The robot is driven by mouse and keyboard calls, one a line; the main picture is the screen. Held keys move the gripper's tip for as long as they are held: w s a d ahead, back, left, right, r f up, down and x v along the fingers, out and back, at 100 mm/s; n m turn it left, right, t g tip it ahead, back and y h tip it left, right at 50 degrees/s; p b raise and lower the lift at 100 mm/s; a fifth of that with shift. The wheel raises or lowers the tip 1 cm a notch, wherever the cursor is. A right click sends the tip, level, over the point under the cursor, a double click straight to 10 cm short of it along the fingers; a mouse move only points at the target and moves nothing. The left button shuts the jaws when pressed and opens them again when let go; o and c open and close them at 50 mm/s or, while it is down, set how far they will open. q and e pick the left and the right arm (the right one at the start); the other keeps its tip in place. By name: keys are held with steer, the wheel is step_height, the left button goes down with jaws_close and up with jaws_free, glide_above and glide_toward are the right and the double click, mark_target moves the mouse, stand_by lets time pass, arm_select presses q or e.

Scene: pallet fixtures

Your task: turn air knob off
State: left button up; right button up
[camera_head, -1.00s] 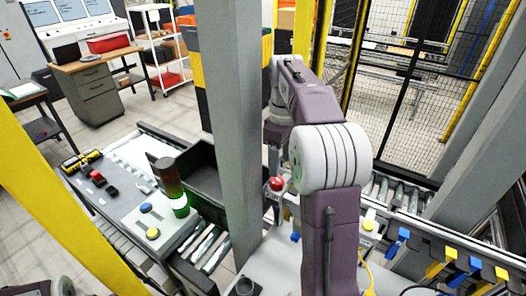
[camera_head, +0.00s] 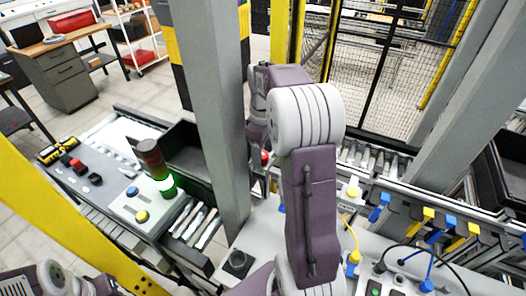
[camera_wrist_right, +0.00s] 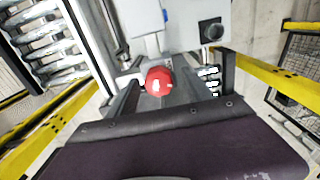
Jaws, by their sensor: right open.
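A round red knob (camera_wrist_right: 159,81) shows in the right wrist view, in front of a pale grey unit. It appears small and partly hidden beside the grey post in the head view (camera_head: 265,157). My right gripper (camera_wrist_right: 180,74) is open, with one finger on each side of the red knob in the wrist picture. The knob looks closer to the left finger, and I cannot tell whether they touch. In the head view my right arm covers most of that gripper. My left gripper is out of view; only part of my left arm shows at the lower left.
A thick grey post (camera_head: 212,110) stands close left of my right arm. A black knob (camera_head: 238,262) sits on the grey worktop. A lit green stack light (camera_head: 166,186) stands on the left panel. Blue and yellow connectors (camera_head: 428,215) line the right rail.

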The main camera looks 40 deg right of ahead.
steer(key=shift+w, duration=0.25)
jaws_close()
steer(key=shift+m+p, duration=0.45)
steer(key=shift+m, duration=0.65)
steer(key=shift+m+p, duration=0.55)
steer(key=shift+m, duration=1.25)
jaws_free()
